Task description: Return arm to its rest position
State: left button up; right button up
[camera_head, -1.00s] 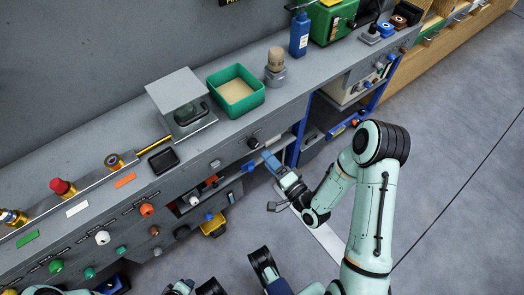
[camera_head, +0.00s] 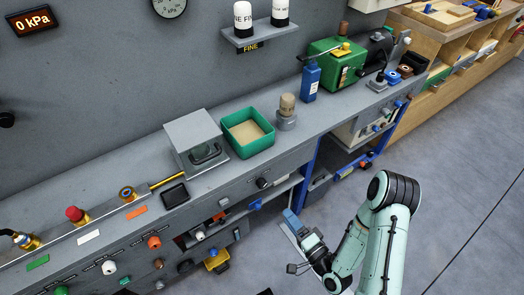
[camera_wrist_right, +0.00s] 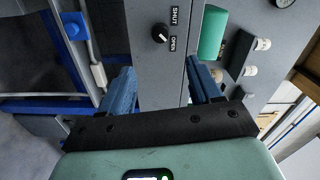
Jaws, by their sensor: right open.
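My right arm comes in from the lower right in the head view. My right gripper (camera_head: 290,217) is in front of the workbench, near the open bay below the bench top. In the right wrist view its two blue fingers (camera_wrist_right: 163,82) are spread apart, with nothing between them. Beyond the fingers is the grey panel (camera_wrist_right: 150,75) with a black knob (camera_wrist_right: 160,33) between the words SHUT and OPEN. I cannot make out my left gripper in the head view.
The workbench (camera_head: 105,203) carries a green tray (camera_head: 262,151), a grey box-like device (camera_head: 195,130), a blue bottle (camera_head: 311,82) and a green machine (camera_head: 330,62). Knobs stick out along its front. A yellow object (camera_head: 217,262) sits low there. Floor (camera_head: 465,170) at the right is clear.

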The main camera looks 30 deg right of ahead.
jog(key=shift+f, duration=0.1)
jog(key=a+f+n+g, duration=0.3)
jog(key=f+g, duration=0.2)
jog(key=f, duration=0.3)
jog(key=s+a+f+n+g+y, duration=0.1)
jog(key=s+a+f+n+g, duration=0.35)
jog(key=f+g, duration=0.2)
jog(key=s+a+f+n+g, duration=0.3)
jog(key=s+a+f+g, duration=0.2)
jog(key=s+f, duration=0.15)
pick_arm(q)
jog(key=s+d+r+g+p, duration=0.1)
jog(key=s+r+p, duration=0.1)
jog(key=r+p, duration=0.6)
jog(key=s+d+r+g+p, duration=0.1)
jog(key=s+r+p, duration=0.2)
jog(key=r+p, duration=0.6)
jog(key=shift+d+m+g+h, duration=0.2)
jog(key=shift+m+g+h, duration=0.1)
jog(key=shift+h, duration=0.1)
pick_arm(e)
jog(key=s+a+r+g, duration=0.1)
jog(key=s+r, duration=0.1)
jog(key=r, duration=0.6)
jog(key=s+a+r+g+y, duration=0.1)
jog(key=s+r, duration=0.2)
jog(key=r, duration=0.5)
jog(key=shift+s+r, duration=0.2)
jog(key=shift+r, duration=0.05)
